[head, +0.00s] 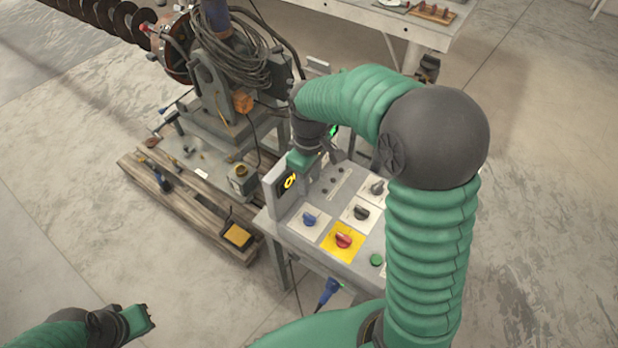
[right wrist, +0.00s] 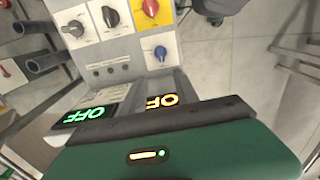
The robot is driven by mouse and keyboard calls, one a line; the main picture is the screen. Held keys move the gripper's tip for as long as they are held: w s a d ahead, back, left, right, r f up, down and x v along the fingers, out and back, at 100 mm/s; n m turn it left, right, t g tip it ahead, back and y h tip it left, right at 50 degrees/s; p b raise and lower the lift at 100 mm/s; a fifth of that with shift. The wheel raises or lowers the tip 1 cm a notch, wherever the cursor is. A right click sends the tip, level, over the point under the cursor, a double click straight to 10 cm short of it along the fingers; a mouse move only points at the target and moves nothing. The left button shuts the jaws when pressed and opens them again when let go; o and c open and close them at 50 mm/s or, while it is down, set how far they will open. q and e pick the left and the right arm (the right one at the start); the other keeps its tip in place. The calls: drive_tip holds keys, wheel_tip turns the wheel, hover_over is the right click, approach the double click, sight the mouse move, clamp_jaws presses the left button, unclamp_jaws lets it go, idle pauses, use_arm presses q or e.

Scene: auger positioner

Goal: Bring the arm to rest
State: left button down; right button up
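The control box (head: 322,205) carries a blue knob (head: 309,220), a red knob on a yellow plate (head: 343,241), two dark knobs and a green button (head: 376,260). My right gripper (head: 301,160) is beside the box's raised display end, partly hidden by its own arm. The right wrist view shows a green OFF display (right wrist: 84,116) and a yellow-orange OFF display (right wrist: 162,101) just beyond my green gripper body. My left gripper (head: 140,318) is low at the left, away from everything. The auger (head: 100,18) lies at top left on its positioner (head: 215,95).
The positioner stands on a wooden pallet (head: 190,205) left of the box, with coiled cables (head: 235,55) hanging on it. A blue plug (head: 328,291) hangs below the box. A work table (head: 385,18) stands behind. The floor at left and right is clear.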

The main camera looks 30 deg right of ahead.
drive_tip(key=s+a+f+m+t, duration=0.2)
drive_tip(key=s+a+f+m, duration=0.2)
drive_tip(key=s+a, duration=0.3)
drive_tip(key=shift+s+a+f+m+t, duration=0.3)
drive_tip(key=shift+s+f, duration=0.25)
drive_tip(key=shift+s, duration=0.7)
drive_tip(key=shift+s+r, duration=0.1)
drive_tip(key=shift+s, duration=0.05)
drive_tip(key=shift+a, duration=0.1)
